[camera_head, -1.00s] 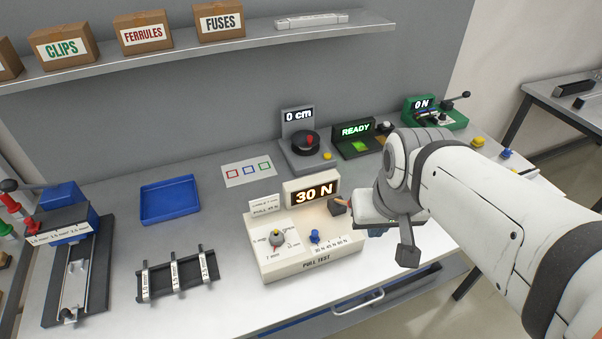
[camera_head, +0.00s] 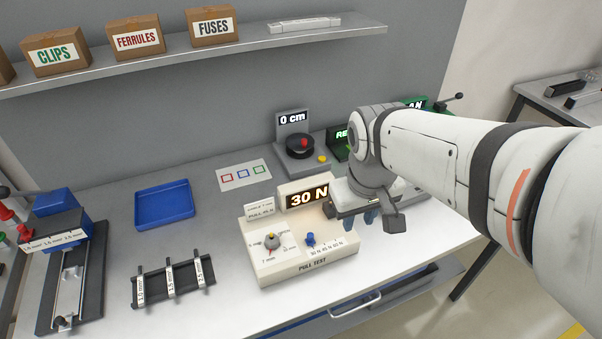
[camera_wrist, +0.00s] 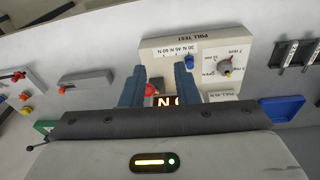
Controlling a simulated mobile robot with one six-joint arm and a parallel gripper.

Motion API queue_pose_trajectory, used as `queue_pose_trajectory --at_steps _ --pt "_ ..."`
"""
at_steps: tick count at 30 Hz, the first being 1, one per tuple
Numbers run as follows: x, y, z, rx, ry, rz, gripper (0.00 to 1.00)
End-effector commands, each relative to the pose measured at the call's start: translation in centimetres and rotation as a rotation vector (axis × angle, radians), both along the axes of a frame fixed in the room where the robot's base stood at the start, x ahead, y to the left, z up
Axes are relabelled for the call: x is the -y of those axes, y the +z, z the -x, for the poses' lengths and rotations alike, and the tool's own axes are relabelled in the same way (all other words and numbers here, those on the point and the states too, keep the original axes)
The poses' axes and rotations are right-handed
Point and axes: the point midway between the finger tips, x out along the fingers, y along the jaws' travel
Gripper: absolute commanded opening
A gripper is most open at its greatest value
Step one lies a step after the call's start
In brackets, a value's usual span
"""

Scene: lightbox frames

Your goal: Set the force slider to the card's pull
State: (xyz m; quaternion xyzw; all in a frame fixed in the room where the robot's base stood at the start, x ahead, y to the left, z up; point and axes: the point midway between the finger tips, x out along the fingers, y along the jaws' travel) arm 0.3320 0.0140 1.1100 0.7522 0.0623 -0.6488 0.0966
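The cream PULL TEST box (camera_head: 290,266) stands on the bench, and its display (camera_head: 308,198) reads 30 N. Its force slider has a blue knob (camera_head: 310,239) beside a strip marked 30 N, 45 N and 60 N; the knob is at the 30 N end. The small white card (camera_head: 261,211) at the box's back left reads PULL 45 N. My gripper (camera_head: 364,217) hovers right of the box, apart from the knob. In the wrist view my gripper (camera_wrist: 160,72) has its two blue fingers spread, with nothing held; the blue knob (camera_wrist: 189,61) shows just beyond the right finger.
A dial (camera_head: 271,242) sits left of the slider on the same box. A black rack (camera_head: 172,280) and a blue tray (camera_head: 165,203) lie to the left. A 0 cm device (camera_head: 300,158) and a green-lit box (camera_head: 341,145) stand behind, the latter partly hidden by my arm.

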Motion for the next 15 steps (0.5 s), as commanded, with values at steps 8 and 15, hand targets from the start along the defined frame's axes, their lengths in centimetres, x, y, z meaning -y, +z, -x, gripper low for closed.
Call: queue_pose_trajectory --at_steps 8,15 --pt "-4.6 -3.4 -6.2 -0.237 0.423 0.144 0.38" --pt "-8.9 -7.3 -9.8 -0.407 0.724 0.246 0.38"
